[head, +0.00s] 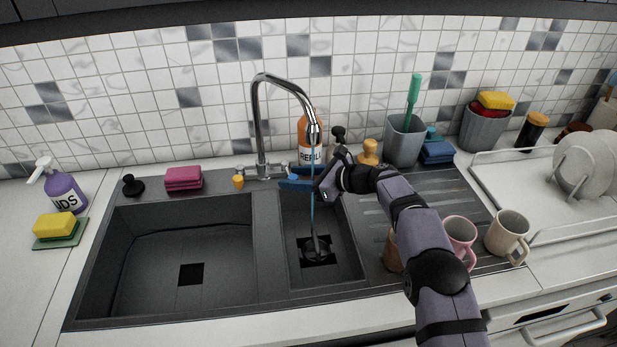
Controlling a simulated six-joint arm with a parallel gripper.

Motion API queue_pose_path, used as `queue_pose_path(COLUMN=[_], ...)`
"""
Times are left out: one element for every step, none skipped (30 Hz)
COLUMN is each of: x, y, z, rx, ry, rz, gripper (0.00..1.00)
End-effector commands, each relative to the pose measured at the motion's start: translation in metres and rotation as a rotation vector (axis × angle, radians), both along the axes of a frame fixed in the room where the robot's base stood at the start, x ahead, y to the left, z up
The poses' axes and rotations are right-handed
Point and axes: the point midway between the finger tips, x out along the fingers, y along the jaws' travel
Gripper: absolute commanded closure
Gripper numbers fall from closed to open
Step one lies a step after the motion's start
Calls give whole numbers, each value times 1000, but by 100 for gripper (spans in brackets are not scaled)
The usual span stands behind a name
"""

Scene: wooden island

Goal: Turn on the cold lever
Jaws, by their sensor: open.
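The chrome tap (258,130) stands behind the sink, with its tall spout curving over the right basin. A thin bluish stream (313,205) runs from the spout down to the drain of that basin. No hot or cold marking is readable.
The large left basin (125,260) is empty. An orange refill bottle (309,140), a grey cup with a green brush (402,142) and a yellow stopper (369,152) stand behind my arm. Mugs (507,236) stand on the drainer at right. A pink sponge (183,179) lies left of the tap.

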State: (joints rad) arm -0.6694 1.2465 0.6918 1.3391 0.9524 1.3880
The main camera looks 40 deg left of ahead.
Motion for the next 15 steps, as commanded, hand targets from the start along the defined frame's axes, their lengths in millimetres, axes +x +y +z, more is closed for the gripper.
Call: queue_pose_path(x=[1, 2, 2, 3, 3, 3, 3, 4, 5, 6, 6, 6, 6, 7, 8], y=[-3, -6, -9, -11, -14, -17, -20, -24, -29, -32, -35, -39, -42, -46, -49], z=[2, 2, 3, 5, 5, 7, 8, 10, 11, 13, 14, 16, 17, 18, 21], rx=[1, 0, 0, 0, 0, 1, 1, 2, 2, 2, 2, 2, 2, 2, 2], ry=[-2, -2, -2, -1, -1, -2, -1, -3, -2, -2, -2, -3, -2, -3, -3], rz=[-1, -1, -2, -3, -3, -3, -4, -4, -5, -3, -3, -3, -3, -4, -4], gripper=[59, 59, 59, 59, 59, 59, 59, 59, 59, 59, 59, 59, 59, 59, 59])
